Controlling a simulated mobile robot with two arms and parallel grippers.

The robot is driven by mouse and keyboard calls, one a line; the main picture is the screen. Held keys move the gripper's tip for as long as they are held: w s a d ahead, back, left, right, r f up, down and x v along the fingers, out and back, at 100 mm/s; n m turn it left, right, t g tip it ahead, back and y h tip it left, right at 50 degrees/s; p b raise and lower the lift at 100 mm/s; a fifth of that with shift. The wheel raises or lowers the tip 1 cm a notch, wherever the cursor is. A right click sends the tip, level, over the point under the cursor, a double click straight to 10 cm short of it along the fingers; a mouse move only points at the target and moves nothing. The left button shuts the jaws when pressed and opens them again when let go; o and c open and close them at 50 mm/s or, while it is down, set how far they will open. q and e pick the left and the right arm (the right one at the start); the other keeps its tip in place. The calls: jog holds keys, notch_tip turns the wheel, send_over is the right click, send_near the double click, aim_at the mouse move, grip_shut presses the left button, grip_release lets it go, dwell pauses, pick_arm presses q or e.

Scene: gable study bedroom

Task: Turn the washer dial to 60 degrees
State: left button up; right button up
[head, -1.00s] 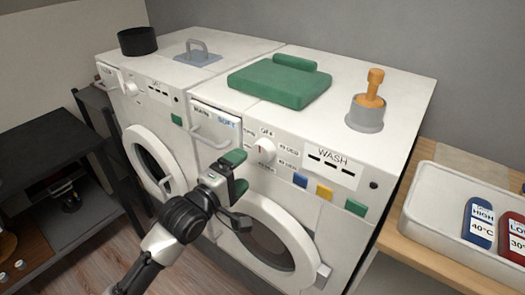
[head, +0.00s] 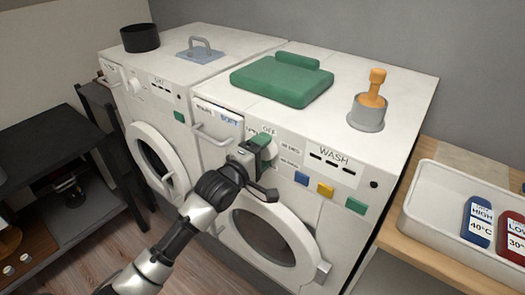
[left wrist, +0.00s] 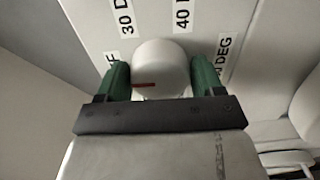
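The white washer dial (head: 269,149) is on the front panel of the right-hand machine, below the OFF label (head: 268,130). In the left wrist view the dial (left wrist: 162,66) shows a red mark at its left side, toward the partly hidden OFF label. My left gripper (head: 262,146) is at the dial. Its green fingers (left wrist: 161,80) lie on both sides of the dial with no clear gap, so it looks shut on it. The 60 degree label (left wrist: 228,52) is partly covered by the right finger. My right gripper is not in view.
The detergent drawer (head: 216,122) with its handle is left of the dial. The round door (head: 268,240) is below. Blue, yellow and green buttons (head: 325,190) are to the right. A green folded cloth (head: 280,80) and a grey cup (head: 367,113) stand on top.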

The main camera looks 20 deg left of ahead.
pick_arm(q)
jog(key=c, duration=0.5)
jog(key=shift+m, duration=0.3)
